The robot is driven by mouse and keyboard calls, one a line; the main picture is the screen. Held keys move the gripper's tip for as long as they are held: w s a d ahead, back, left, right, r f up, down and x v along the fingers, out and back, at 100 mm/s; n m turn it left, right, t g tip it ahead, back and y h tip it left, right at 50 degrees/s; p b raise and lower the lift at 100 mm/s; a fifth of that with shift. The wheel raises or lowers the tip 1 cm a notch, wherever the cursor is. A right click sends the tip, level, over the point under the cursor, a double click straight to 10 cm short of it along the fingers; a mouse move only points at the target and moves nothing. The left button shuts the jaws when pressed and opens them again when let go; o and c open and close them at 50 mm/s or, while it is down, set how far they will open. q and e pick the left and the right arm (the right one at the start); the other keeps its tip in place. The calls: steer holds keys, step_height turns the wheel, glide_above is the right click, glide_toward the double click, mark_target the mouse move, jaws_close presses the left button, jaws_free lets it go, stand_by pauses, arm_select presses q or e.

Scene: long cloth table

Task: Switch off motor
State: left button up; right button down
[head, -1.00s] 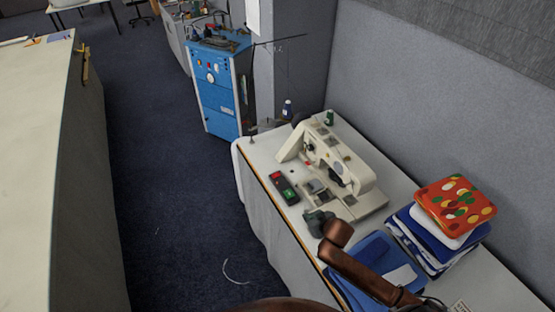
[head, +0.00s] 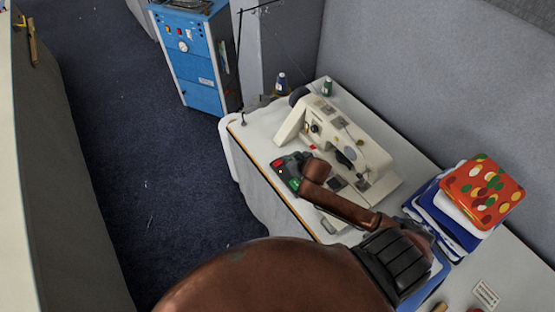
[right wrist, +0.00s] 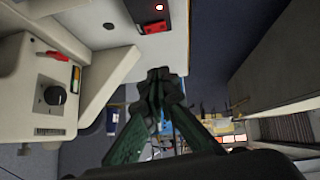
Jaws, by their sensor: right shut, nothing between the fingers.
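The motor switch box (head: 281,171), with a red part and a green part, lies on the table's front left beside the cream sewing machine (head: 345,150). The right wrist view shows the switch box (right wrist: 153,22) at the top, with a lit red spot; its upper end is cut off by the frame. My right gripper (right wrist: 160,76) is shut and empty, its fingertips apart from the box in that view. In the head view the right gripper (head: 297,160) is small and dark, close by the box and partly hidden by my brown arm. My left gripper is not in view.
The sewing machine's body and dial (right wrist: 58,95) stand close on the left in the right wrist view. A stack of folders with a red patterned item (head: 483,190) on top lies right of the machine. A blue cabinet (head: 195,60) stands beyond the table.

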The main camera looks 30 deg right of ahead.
glide_above(279, 160)
steer(key=s, duration=0.3)
steer(key=f, duration=0.4)
steer(key=a+f, duration=0.1)
steer(key=f, duration=0.1)
steer(key=shift+s+f, duration=0.15)
steer(key=shift+f, duration=0.1)
steer(key=f, duration=0.3)
steer(key=shift+w+d+f, duration=0.2)
steer(key=shift+w, duration=0.1)
steer(key=shift+f, duration=0.65)
steer(key=shift+d, duration=0.15)
